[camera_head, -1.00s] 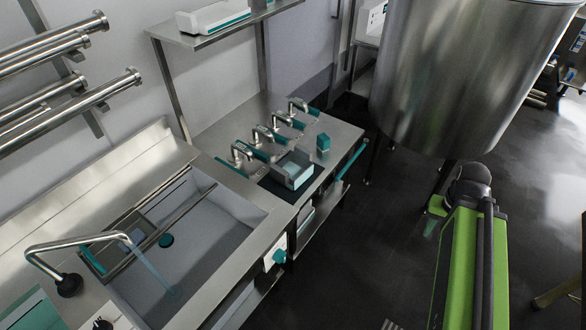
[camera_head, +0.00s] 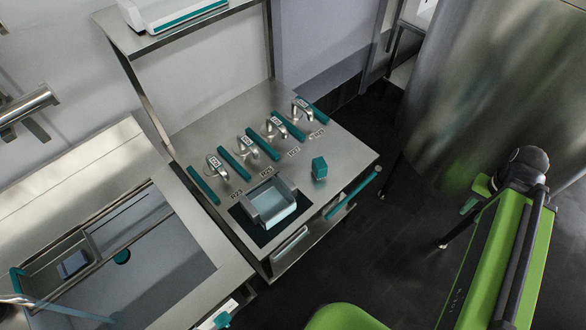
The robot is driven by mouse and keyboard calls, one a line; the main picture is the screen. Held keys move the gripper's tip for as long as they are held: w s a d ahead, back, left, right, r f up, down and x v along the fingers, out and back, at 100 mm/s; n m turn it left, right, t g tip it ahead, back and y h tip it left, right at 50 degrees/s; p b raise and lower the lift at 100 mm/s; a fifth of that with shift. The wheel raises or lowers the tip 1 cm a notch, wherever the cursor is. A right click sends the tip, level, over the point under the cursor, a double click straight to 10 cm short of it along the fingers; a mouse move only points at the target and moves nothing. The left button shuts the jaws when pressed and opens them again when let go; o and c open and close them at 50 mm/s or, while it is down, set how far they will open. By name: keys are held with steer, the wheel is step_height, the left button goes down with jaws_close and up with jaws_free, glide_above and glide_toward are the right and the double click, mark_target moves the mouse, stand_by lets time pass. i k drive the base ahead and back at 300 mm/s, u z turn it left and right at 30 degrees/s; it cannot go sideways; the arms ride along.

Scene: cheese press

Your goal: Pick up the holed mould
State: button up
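I cannot pick out a holed mould for certain; no holes can be made out at this distance. A small open steel box (camera_head: 262,203) with a pale block (camera_head: 275,208) in it sits on a dark square mat near the counter's front left. A small teal block (camera_head: 319,168) stands to its right. Part of my green arm shows at the right, over the floor and away from the counter. My gripper is not in view.
A steel counter (camera_head: 340,150) carries a row of several bent steel pieces with number tags and teal bars. A sink (camera_head: 185,235) is at the left, a shelf (camera_head: 170,38) above. A large steel vat (camera_head: 480,100) stands right. Dark floor (camera_head: 380,235) lies clear between.

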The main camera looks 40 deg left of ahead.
mark_target(270, 201)
steer(key=i, duration=0.6)
steer(key=u, duration=0.65)
steer(key=k, duration=0.15)
steer(key=u, duration=3.25)
steer(key=i, duration=0.25)
steer(key=u, duration=0.5)
steer(key=k, duration=0.7)
steer(key=z, duration=0.2)
steer(key=i, duration=0.9)
steer(key=u, duration=0.1)
